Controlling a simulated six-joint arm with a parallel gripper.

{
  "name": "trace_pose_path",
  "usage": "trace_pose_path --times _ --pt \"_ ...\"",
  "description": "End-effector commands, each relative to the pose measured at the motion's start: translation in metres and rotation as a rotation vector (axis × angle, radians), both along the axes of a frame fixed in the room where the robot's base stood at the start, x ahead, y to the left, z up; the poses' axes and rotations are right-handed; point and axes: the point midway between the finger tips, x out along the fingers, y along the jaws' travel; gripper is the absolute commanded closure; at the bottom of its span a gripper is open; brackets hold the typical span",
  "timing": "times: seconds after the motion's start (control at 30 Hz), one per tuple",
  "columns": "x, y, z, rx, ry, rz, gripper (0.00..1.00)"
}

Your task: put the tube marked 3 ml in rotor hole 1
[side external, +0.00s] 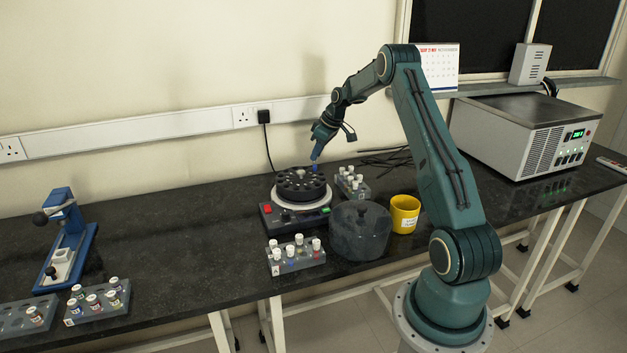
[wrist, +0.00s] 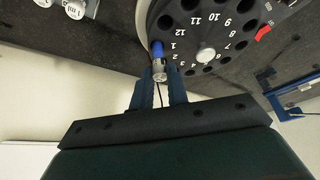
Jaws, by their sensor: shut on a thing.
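The black rotor (side external: 290,183) sits on the centrifuge base (side external: 268,215); in the wrist view its top (wrist: 232,30) shows numbered holes. My gripper (side external: 316,152) is at the rotor's back-right edge, pointing down. Its fingers (wrist: 160,92) are shut on a tube with a blue part (wrist: 157,50) and a pale cap end (wrist: 159,72); its marking is not readable. In the wrist view the tube lines up beside the number 1 and covers that hole. I cannot tell whether its tip is above the hole or inside it. The blue part also shows below the gripper in the side view (side external: 315,168).
A tube rack (side external: 352,185) stands right of the rotor, and another (side external: 297,259) in front. A dark round lid (side external: 360,232) and a yellow cup (side external: 404,214) stand to the right. More racks (side external: 97,303) and a blue device (side external: 68,245) are at left.

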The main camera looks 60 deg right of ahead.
Motion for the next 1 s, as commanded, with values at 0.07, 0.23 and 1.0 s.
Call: trace_pose_path --times 0.07,0.23,1.0 --pt "0.000 0.000 -0.001 0.000 0.000 0.000 1.00" --pt "0.000 0.000 -0.003 0.001 0.000 0.000 1.00" --pt "0.000 0.000 -0.020 0.001 0.001 -0.001 1.00"
